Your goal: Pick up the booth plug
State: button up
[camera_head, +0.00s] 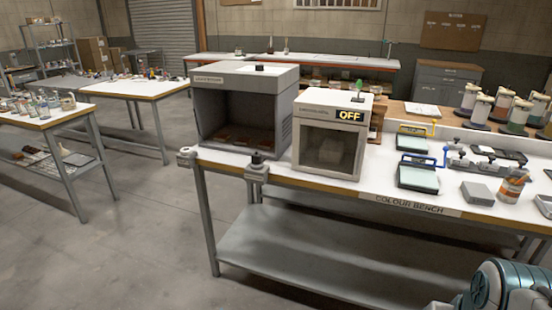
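I cannot clearly make out the booth plug. A small dark piece (257,157) sits on a grey fixture at the front edge of the colour bench (282,175), and it may be the plug, but it is too small to tell. The open grey viewing booth (245,82) stands behind it on the left part of the bench. A white cabinet (312,115) with a lit OFF sign stands to the right of the booth. My gripper is not in view; only a teal and grey part of my arm shows at the bottom right corner.
Another grey fixture (187,158) sits at the bench's left corner. Trays with blue and yellow handles, a grey block (477,193) and an orange-labelled can (513,186) stand to the right. Side tables (45,118) hold bottles. The floor (110,255) in front is clear.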

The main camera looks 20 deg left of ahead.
aim_at(256, 159)
jog(key=k, duration=0.5)
jog(key=u, duration=0.9)
jog(key=i, duration=2.6)
jog(key=u, duration=0.3)
